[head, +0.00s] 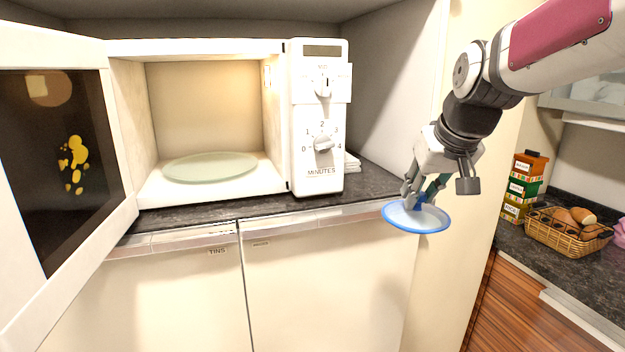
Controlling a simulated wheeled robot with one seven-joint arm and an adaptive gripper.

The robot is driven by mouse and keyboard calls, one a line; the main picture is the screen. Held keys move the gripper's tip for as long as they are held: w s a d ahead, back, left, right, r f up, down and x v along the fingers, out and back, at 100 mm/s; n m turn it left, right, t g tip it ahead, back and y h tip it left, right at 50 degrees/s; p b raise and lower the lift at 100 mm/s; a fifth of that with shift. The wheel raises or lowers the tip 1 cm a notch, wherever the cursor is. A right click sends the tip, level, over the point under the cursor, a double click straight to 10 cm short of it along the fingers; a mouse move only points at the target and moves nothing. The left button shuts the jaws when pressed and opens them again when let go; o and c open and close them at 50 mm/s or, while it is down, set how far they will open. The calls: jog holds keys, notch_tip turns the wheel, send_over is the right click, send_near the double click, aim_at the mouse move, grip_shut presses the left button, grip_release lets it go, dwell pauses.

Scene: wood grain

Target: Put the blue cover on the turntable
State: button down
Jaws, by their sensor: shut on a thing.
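The blue cover (416,217) is a shallow, translucent round lid with a bright blue rim. My gripper (422,196) is shut on it from above, near its middle. It hangs in the air in front of the counter edge, to the right of the microwave, slightly tilted. The exact grip point is partly hidden by the fingers. The turntable (210,167) is a pale greenish glass plate lying flat inside the open microwave (318,187). It is bare and well to the left of my gripper.
The microwave door (122,215) stands wide open at the left. The control panel (322,120) lies between the cavity and my gripper. A cupboard side wall (385,85) rises behind. A basket (565,236) and stacked boxes (523,188) sit on the right counter.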

notch_tip(320, 180, down, 27)
jog(key=w+m, duration=0.1)
jog(key=s+f, duration=0.4)
jog(key=f, duration=0.2)
jog(key=shift+s+h, duration=0.25)
jog(key=shift+h, duration=0.05)
jog(key=shift+a+f, duration=0.1)
